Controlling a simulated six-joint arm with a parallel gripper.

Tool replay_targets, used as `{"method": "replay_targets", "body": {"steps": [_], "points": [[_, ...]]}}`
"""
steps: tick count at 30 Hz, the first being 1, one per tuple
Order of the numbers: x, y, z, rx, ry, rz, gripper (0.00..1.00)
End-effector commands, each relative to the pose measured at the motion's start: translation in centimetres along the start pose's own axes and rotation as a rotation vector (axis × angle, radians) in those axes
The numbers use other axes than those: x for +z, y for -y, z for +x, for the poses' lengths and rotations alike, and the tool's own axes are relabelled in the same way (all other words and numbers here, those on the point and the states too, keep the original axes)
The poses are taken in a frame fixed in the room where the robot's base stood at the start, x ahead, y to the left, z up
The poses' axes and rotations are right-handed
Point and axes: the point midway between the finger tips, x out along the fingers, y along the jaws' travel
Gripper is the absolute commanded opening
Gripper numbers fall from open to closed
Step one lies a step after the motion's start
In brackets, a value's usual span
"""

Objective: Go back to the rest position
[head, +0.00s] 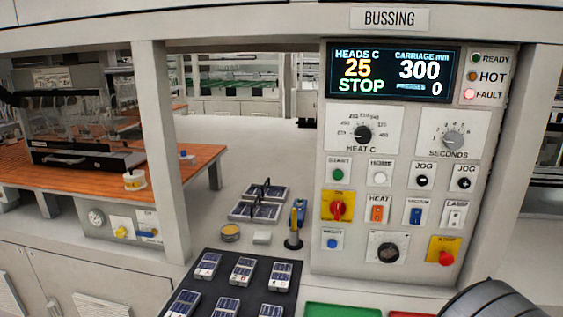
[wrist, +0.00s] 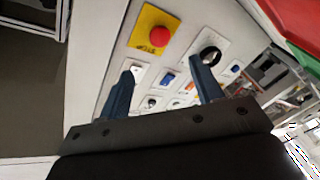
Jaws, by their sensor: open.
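My gripper (wrist: 162,64) shows in the wrist view with its two dark blue fingers spread apart and nothing between them. It faces the control panel at a tilt, with the red stop button on a yellow plate (wrist: 154,32) beyond the fingers. I see no finger touching the panel. In the head view the gripper is out of frame; only a dark rounded part of my arm shows at the bottom right corner, in front of the panel (head: 328,262). The panel display (head: 393,73) reads heads 25, STOP, carriage 300 and 0. The fault lamp (head: 470,94) glows pinkish red.
A black tray (head: 226,298) with several solar cells lies at the front. Green (head: 342,310) and red (head: 408,314) bins sit at the bottom edge. A yellow-and-blue tool (head: 296,222) stands upright beside the panel. A grey post (head: 161,150) stands left.

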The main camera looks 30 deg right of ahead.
Motion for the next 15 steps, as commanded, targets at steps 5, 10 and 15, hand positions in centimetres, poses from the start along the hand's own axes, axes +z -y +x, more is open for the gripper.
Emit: {"method": "replay_targets", "body": {"steps": [5,10,15], "points": [[0.0,0.0,3.8,-0.002,-0.002,-0.001,0.6],[0.0,0.0,7.1,-0.001,-0.001,0.0,0.6],[0.0,0.0,9.7,-0.001,-0.001,0.0,0.6]]}}
